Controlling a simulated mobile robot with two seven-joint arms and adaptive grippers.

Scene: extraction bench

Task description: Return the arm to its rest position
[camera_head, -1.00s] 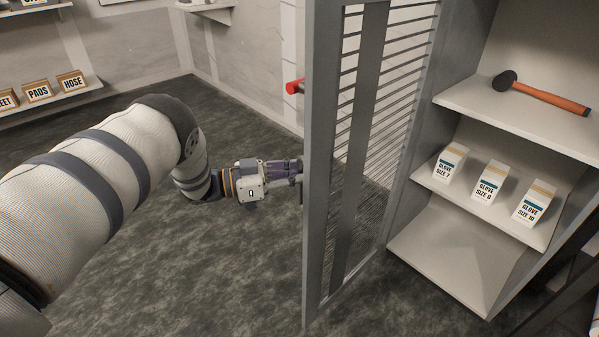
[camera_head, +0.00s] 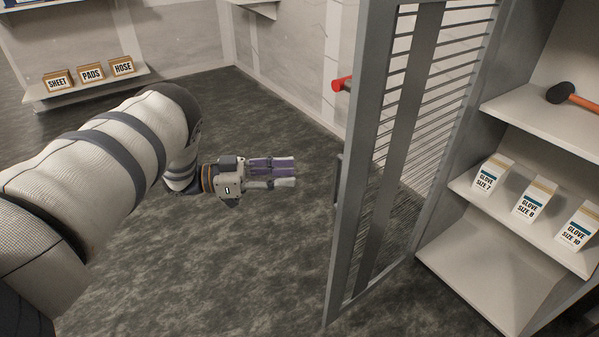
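My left arm comes in from the left, and its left gripper (camera_head: 282,174) is above the floor at the middle of the view. Its purple and grey fingers point right, toward the open cabinet door (camera_head: 340,240). There is a clear gap between the fingertips and the dark handle (camera_head: 338,180) on the door's edge. Nothing shows in the fingers, but their spacing is hard to judge from this side. My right gripper is not in view.
The open cabinet holds glove boxes (camera_head: 535,198) and a hammer (camera_head: 572,96) on its shelves. Boxes labelled SHEET, PADS and HOSE (camera_head: 91,73) stand on a low shelf at the back left. A red object (camera_head: 342,84) shows behind the door. The floor around the gripper is clear.

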